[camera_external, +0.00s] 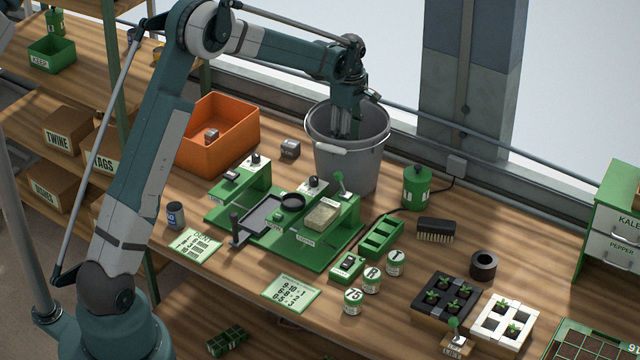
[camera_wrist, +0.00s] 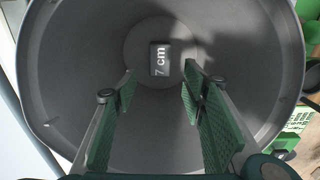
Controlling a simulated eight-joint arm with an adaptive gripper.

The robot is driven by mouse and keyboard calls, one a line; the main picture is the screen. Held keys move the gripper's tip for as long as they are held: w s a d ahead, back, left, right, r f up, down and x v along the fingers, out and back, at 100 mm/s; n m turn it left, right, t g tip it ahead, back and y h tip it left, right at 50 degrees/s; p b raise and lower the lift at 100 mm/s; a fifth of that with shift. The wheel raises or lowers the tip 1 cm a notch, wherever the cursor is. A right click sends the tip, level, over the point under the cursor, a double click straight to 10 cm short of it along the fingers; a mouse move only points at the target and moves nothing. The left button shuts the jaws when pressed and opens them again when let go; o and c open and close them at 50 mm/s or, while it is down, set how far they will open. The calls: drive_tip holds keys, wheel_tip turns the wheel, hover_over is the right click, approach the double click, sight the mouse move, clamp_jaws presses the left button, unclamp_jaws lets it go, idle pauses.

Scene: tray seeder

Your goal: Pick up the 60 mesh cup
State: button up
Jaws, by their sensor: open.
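A small blue-grey cup (camera_external: 175,214) with a partly legible number on its label stands on the bench at left, beside a green-and-white card; it may be the 60 mesh cup. My gripper (camera_external: 346,128) is far from it, with its fingers down inside the grey bucket (camera_external: 346,166) at the back. In the wrist view my gripper (camera_wrist: 159,82) is open and empty. A dark block marked "7 cm" (camera_wrist: 160,58) lies on the bucket floor, seen between the fingertips. The small cup is not in the wrist view.
An orange bin (camera_external: 218,150) with a block in it stands left of the bucket. Another grey block (camera_external: 290,148) lies between them. A green seeder station (camera_external: 285,262) fills the middle. Labelled round tins (camera_external: 372,279) and seedling trays (camera_external: 440,315) stand at right.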

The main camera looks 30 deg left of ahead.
drive_tip(key=shift+o, duration=0.6)
wheel_tip(320, 180, up, 11)
drive_tip(key=s+a+r+m, duration=0.1)
drive_tip(key=s+a+r, duration=0.1)
drive_tip(key=s+a, duration=1)
drive_tip(key=m+b, duration=0.2)
drive_tip(key=m, duration=0.1)
hover_over(176, 216)
drive_tip(key=w+a, duration=0.2)
wheel_tip(176, 216, down, 17)
drive_tip(key=shift+d, duration=0.15)
drive_tip(key=shift+s+f, duration=0.1)
drive_tip(key=shift+f, duration=0.1)
